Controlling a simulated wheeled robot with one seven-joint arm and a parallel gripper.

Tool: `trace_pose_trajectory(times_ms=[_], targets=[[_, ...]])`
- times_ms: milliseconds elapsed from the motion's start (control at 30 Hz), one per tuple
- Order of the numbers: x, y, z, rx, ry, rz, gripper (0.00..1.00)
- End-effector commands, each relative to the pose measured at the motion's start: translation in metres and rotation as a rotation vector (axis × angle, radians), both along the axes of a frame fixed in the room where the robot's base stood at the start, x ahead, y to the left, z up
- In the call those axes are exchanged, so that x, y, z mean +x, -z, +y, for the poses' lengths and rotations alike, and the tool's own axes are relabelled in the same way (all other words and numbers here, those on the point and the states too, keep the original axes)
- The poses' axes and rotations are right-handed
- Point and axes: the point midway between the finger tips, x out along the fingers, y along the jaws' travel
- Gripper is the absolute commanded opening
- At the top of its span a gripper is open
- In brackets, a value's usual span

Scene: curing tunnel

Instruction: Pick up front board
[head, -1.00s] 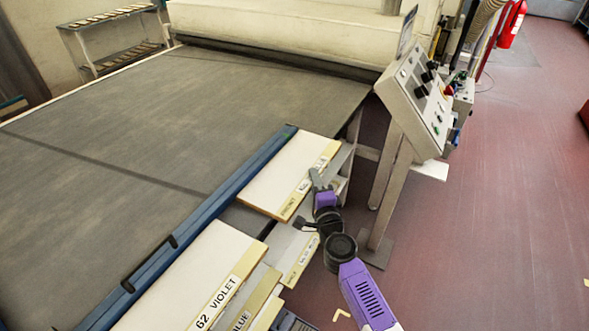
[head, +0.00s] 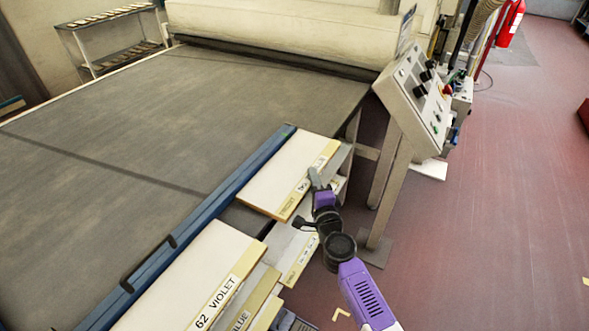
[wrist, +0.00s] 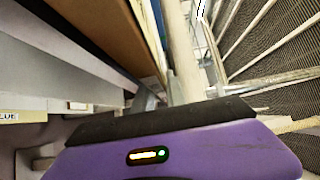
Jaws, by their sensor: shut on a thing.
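The front board is most likely the pale flat board (head: 285,178) with a yellow labelled edge, beside the blue rail in the head view. Its label is partly covered by my gripper and cannot be fully read. My gripper (head: 315,180) is at the board's right edge, near the label, and is shut on that edge. In the wrist view a brown board edge (wrist: 105,30) runs above my purple gripper body; the fingertips are mostly hidden there.
A board labelled 62 VIOLET (head: 190,280) lies nearer, with more labelled boards below it. The blue rail (head: 200,220) borders the wide grey belt (head: 150,130). A control panel (head: 415,95) on a stand is close to the right of my arm. Red floor at right is open.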

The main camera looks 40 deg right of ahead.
Motion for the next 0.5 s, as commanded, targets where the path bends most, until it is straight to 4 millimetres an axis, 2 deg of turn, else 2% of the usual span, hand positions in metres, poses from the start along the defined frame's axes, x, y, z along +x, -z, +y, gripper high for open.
trace_pose_trajectory(times_ms=[267, 500], targets=[[0.000, -0.007, 0.000, 0.000, -0.001, -0.001, 0.00], [0.001, -0.040, 0.000, 0.000, -0.001, -0.002, 0.00]])
